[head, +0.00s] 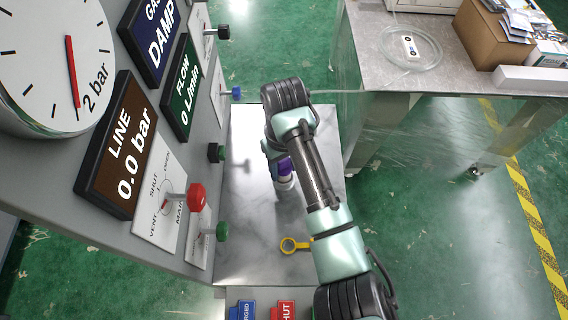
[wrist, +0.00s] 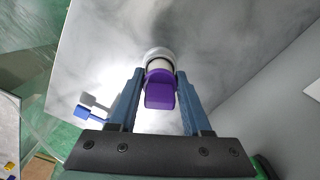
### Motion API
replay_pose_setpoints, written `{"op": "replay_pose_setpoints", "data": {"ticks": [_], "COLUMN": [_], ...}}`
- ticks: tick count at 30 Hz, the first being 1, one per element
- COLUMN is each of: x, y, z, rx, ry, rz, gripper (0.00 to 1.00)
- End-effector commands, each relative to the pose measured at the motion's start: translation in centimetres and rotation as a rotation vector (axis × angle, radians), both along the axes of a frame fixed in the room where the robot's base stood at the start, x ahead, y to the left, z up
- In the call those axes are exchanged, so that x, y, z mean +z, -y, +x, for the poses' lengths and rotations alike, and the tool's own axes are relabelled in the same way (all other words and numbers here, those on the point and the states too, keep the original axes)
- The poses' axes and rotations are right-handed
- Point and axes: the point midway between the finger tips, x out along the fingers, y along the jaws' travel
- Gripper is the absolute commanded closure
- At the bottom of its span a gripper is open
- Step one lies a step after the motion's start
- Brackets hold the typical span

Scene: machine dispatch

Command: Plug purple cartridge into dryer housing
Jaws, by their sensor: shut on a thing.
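The purple cartridge (head: 285,167) is below the end of my arm in the head view, with a pale cylindrical part under its purple top. In the wrist view the purple cartridge (wrist: 160,92) sits between the two blue fingers of my gripper (wrist: 160,78), which is shut on it. A pale grey ring (wrist: 158,53) shows at the far end of the cartridge. I cannot tell whether this ring is the dryer housing or part of the cartridge, nor whether the cartridge is seated. My arm hides part of this area in the head view.
The grey panel (head: 60,178) at left carries a gauge, displays, a red knob (head: 197,197), a blue knob (head: 237,92) and green knobs (head: 222,231). A yellow ring-ended tool (head: 290,245) lies on the metal bench (head: 240,262). A table (head: 355,45) stands right, with a box (head: 490,35).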

Motion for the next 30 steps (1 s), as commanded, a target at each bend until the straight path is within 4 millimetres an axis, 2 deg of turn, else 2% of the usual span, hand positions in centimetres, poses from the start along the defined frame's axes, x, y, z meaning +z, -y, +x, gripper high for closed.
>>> {"op": "replay_pose_setpoints", "data": {"ticks": [21,22,27,30], "x": [-1.2,-1.3,-1.2,-1.2], "y": [0.0,0.0,0.0,0.0], "z": [0.0,0.0,0.0,0.0], "rx": [-0.001,-0.001,0.0,0.0], "ry": [0.0,0.0,0.0,0.0], "rz": [0.0,0.0,0.0,0.0], "gripper": [1.0,0.46,0.17,0.17]}}
